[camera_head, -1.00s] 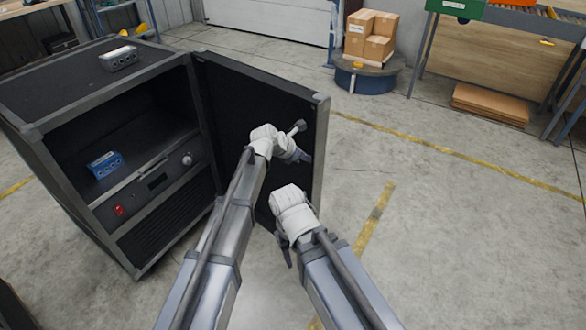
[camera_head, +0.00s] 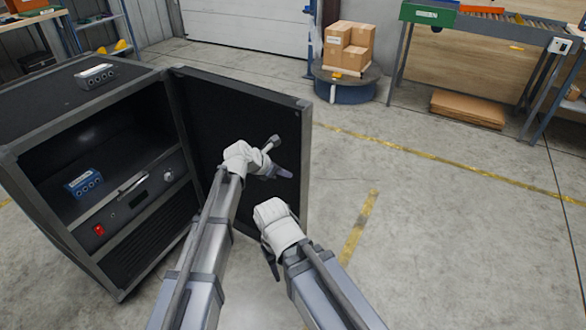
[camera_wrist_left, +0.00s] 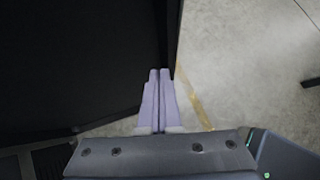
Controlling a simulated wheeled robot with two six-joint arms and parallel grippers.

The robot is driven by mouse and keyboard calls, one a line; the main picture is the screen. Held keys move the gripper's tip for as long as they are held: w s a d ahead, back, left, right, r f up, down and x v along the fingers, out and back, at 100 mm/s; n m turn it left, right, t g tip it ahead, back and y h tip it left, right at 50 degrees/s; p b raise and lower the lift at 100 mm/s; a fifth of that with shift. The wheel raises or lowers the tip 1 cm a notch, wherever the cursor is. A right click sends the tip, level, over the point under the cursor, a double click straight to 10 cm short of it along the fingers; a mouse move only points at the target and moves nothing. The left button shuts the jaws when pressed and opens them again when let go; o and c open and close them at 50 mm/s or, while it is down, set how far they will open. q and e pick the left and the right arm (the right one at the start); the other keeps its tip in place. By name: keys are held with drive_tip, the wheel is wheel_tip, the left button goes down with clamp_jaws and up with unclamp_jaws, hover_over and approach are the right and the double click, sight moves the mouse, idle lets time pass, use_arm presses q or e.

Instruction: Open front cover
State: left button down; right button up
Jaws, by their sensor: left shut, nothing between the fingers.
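The front cover (camera_head: 215,115) is a black panel hinged on the right side of the black cabinet (camera_head: 85,120). It stands swung wide open, and the cabinet's inside shows. My left gripper (camera_head: 286,172) is in front of the cover's inner face, near its free edge. Its fingers are shut and empty, and they show together in the left wrist view (camera_wrist_left: 158,98) with the dark panel to their left. I cannot tell whether they touch the cover. My right gripper (camera_head: 272,266) hangs low, right of the left arm, pointing down; its fingers are partly hidden by its wrist.
A blue box (camera_head: 84,182) sits inside the cabinet and a grey box (camera_head: 95,76) on its top. Cartons (camera_head: 348,48) stand on a round blue platform (camera_head: 346,92) behind. The floor right of the cover is clear.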

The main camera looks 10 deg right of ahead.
use_arm(q)
drive_tip(key=s+d+p+v, duration=0.1)
drive_tip(key=p+v, duration=0.6)
drive_tip(key=v, duration=0.2)
drive_tip(key=shift+s+r, duration=0.4)
drive_tip(key=shift+s, duration=0.15)
drive_tip(key=shift+a, duration=0.2)
drive_tip(key=s+a+f+m+g+y, duration=0.2)
drive_tip(key=s+a+f+m+y, duration=0.15)
drive_tip(key=s+a+m, duration=0.75)
drive_tip(key=s+a+f+m+g+y, duration=0.2)
drive_tip(key=s+a+f+m+y, duration=0.15)
drive_tip(key=s+a+m, duration=0.7)
drive_tip(key=s+d+m+y, duration=0.25)
drive_tip(key=d+m, duration=0.35)
drive_tip(key=d, duration=0.3)
wheel_tip(320, 180, up, 15)
drive_tip(key=p, duration=1.4)
drive_tip(key=shift+s+d+g, duration=0.35)
drive_tip(key=shift+s+g, duration=0.05)
drive_tip(key=shift+s, duration=0.1)
drive_tip(key=shift+m+h, duration=0.25)
